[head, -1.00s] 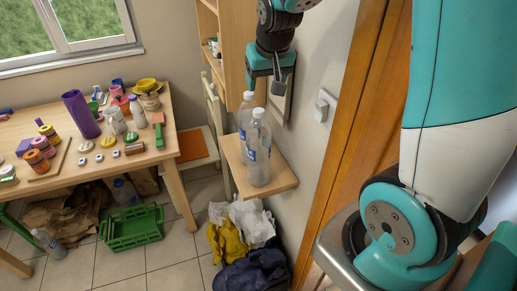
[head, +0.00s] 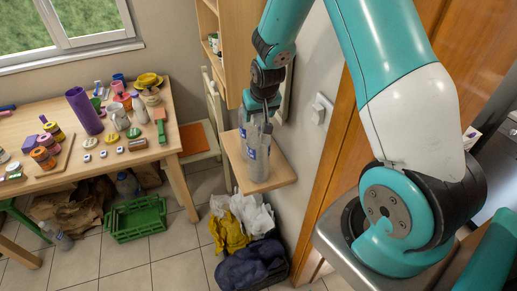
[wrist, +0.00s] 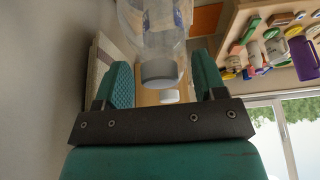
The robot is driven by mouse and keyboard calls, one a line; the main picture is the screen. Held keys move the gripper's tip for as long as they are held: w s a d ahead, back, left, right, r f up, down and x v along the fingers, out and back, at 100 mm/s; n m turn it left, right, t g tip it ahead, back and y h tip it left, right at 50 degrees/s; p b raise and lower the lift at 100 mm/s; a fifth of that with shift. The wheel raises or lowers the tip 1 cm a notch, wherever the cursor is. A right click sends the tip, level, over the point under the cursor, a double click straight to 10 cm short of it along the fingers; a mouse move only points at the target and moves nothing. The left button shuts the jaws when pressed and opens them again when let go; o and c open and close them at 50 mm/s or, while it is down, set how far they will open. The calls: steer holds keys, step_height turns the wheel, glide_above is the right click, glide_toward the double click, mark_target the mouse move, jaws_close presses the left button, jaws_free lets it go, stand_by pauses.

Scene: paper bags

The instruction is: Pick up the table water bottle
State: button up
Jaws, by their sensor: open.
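Two clear plastic water bottles with blue labels stand upright on a small wooden wall shelf (head: 272,183). The front bottle (head: 258,162) partly hides the rear bottle (head: 242,122). My gripper (head: 262,108) is at the tops of the bottles, pointing down, and covers their caps in the head view. In the wrist view my open gripper (wrist: 163,80) has one teal finger on each side of a grey-capped bottle (wrist: 155,30). A second white cap (wrist: 169,96) shows just past it. I cannot tell whether a finger touches either bottle.
A wall with a switch (head: 321,108) and a door frame stand right of the shelf; a wooden cabinet (head: 232,45) is behind. A cluttered table (head: 110,165) is left. Bags (head: 250,262) and a green crate (head: 136,219) lie on the floor.

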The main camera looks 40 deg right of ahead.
steer(key=shift+w+f, duration=0.1)
steer(key=shift+f, duration=0.15)
jaws_close()
steer(key=shift+r, duration=0.15)
